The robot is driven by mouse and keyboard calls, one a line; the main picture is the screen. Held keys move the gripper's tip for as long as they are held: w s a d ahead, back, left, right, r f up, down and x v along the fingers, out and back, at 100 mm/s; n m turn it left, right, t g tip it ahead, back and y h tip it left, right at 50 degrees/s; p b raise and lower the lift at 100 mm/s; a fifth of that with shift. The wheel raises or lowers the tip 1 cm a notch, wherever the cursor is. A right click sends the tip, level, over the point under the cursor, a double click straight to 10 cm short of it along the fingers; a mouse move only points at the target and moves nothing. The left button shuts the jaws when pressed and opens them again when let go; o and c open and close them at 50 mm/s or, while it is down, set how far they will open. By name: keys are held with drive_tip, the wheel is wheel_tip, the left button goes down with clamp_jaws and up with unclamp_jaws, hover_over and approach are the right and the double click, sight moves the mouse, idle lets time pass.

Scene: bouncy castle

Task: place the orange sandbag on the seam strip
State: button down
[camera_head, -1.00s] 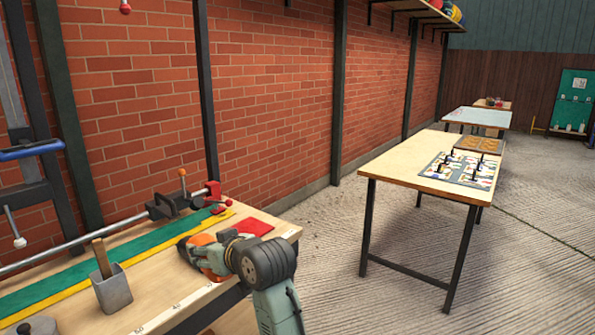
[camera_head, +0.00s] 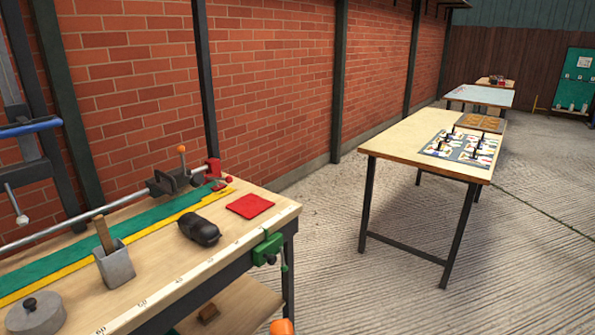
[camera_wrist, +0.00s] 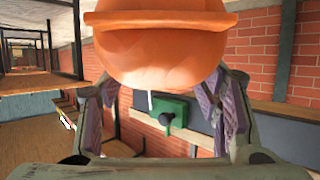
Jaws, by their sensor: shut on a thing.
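The orange sandbag (camera_wrist: 160,45) fills the top middle of the wrist view, between the two fingers of my gripper (camera_wrist: 161,88), which is shut on it. In the head view only a small orange piece of the sandbag (camera_head: 282,327) shows at the bottom edge, off the bench's front; my gripper is out of that view. The seam strip, which I take to be the long green strip with a yellow edge (camera_head: 60,262), lies along the bench at the left. Nothing orange lies on its visible part.
On the bench (camera_head: 160,262) are a black bag (camera_head: 199,228), a red patch (camera_head: 250,206), a grey holder (camera_head: 115,265) and a round grey weight (camera_head: 36,313). A metal bar with a clamp (camera_head: 172,182) runs behind the strip. A green clamp (camera_head: 267,248) grips the front edge.

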drive_tip(key=d+f+h+b, duration=0.1)
drive_tip(key=d+f+b, duration=0.1)
drive_tip(key=f, duration=0.6)
drive_tip(key=d+f+m+b, duration=0.1)
drive_tip(key=d+f+b, duration=0.1)
drive_tip(key=f+b, duration=0.3)
wheel_tip(320, 180, down, 3)
drive_tip(key=shift+s+r+m+h, duration=0.15)
drive_tip(key=shift+s+m+h, duration=0.15)
drive_tip(key=shift+h, duration=0.1)
drive_tip(key=shift+s+a, duration=0.1)
drive_tip(key=shift+a, duration=0.1)
